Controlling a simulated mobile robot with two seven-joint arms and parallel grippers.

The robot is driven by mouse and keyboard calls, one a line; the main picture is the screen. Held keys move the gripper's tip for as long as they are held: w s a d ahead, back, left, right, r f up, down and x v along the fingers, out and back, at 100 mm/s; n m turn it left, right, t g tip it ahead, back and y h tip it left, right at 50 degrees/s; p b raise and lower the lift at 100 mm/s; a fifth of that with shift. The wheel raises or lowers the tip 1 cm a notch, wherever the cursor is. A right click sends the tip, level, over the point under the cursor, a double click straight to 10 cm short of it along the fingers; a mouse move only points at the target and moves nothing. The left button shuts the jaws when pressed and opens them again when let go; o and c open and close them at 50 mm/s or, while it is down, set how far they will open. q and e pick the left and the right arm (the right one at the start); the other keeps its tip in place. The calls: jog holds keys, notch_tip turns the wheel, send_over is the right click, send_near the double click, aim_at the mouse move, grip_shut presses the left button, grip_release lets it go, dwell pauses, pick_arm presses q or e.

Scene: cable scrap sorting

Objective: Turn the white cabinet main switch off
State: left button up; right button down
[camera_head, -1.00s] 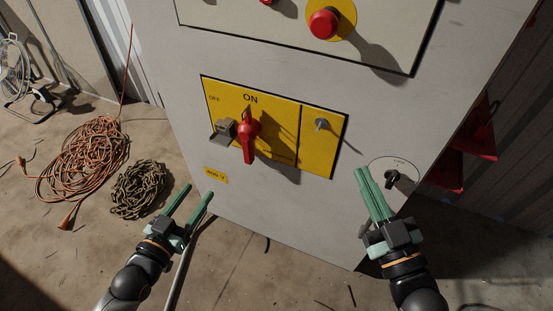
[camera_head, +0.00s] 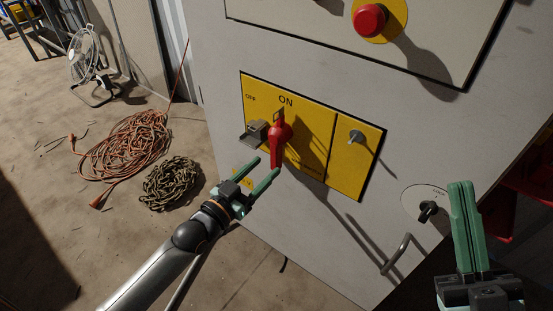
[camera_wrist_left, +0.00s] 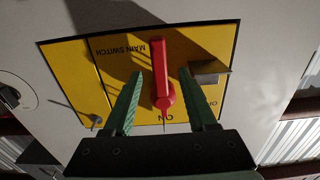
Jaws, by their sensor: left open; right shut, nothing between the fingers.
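The white cabinet (camera_head: 215,60) carries a yellow main switch panel (camera_head: 332,145) marked OFF at left and ON at top. The red switch handle (camera_head: 277,150) hangs down from its pivot, its upper end toward ON. My left gripper (camera_head: 267,165) is open, its fingertips close to the handle's lower end. In the left wrist view the handle (camera_wrist_left: 163,80) appears between the two open fingers (camera_wrist_left: 160,73); I see no clear contact. A grey hasp-like piece (camera_head: 255,133) sits just left of the handle. My right gripper (camera_head: 461,184) is shut and empty at the lower right.
A red emergency button (camera_head: 369,20) is above. A grey key or knob (camera_head: 356,136) is on the panel's right part. A round black lock (camera_head: 428,209) and a bent grey handle (camera_head: 397,256) are lower right. Orange cable (camera_head: 130,145) and a brown coil (camera_head: 171,183) lie on the floor.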

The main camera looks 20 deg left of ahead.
aim_at(273, 160)
pick_arm(q)
jog(key=b+x, duration=0.1)
jog(key=x, duration=0.3)
jog(key=shift+x, duration=0.85)
pick_arm(e)
jog(key=s+n+y, duration=0.1)
jog(key=s+r+y, duration=0.1)
jog(key=shift+a+n+y, duration=0.15)
jog(key=shift+n+y, duration=0.15)
jog(key=shift+n, duration=0.1)
pick_arm(q)
grip_shut()
